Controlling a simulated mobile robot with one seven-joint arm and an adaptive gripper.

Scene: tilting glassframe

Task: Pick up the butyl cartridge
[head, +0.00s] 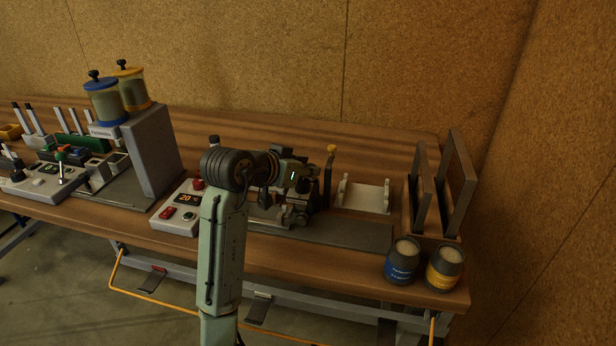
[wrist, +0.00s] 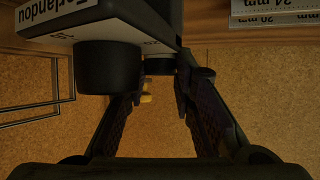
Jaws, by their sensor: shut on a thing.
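In the wrist view my gripper (wrist: 162,88) has its two dark fingers on either side of a dark cylindrical thing (wrist: 158,66). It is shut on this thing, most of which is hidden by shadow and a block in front. I cannot tell from its look whether it is the butyl cartridge. In the head view my gripper (head: 291,213) is low over the middle of the bench, among dark parts that I cannot separate from it. Two dark canisters, one with a blue label (head: 402,262) and one with a yellow label (head: 444,270), stand at the bench's front right corner.
A block with a white lettered face (wrist: 62,38) and a black round part (wrist: 110,67) is close on the left in the wrist view. The control box (head: 178,208), white cradle (head: 366,196) and upright frames (head: 458,185) flank my gripper. Blue and yellow jars top the grey column (head: 153,150).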

